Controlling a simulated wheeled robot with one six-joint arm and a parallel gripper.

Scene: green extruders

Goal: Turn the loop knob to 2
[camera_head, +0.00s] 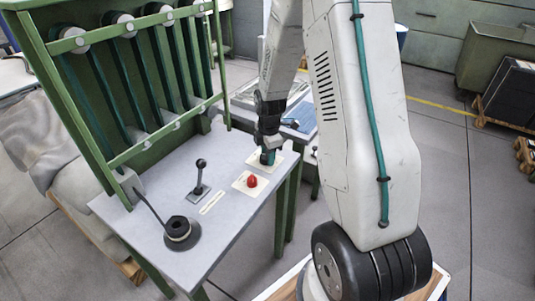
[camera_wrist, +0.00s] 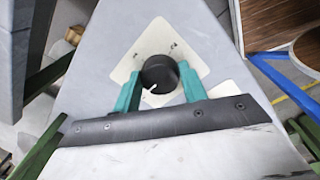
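The loop knob (camera_wrist: 160,74) is a round black knob with a white pointer mark. It sits on a cream square plate (camera_wrist: 135,62) with small labels above the knob, too small to read. The pointer mark faces the lower left in the wrist view. My gripper (camera_wrist: 160,80) has its teal fingers on opposite sides of the knob, very close to it. I cannot tell whether they press on it. In the head view my gripper (camera_head: 267,157) is down at the far right part of the table, over the plate (camera_head: 260,168), and hides the knob.
A red button (camera_head: 251,181) on a cream plate stands just in front of the gripper. A green frame with rollers (camera_head: 119,25) rises along the left.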

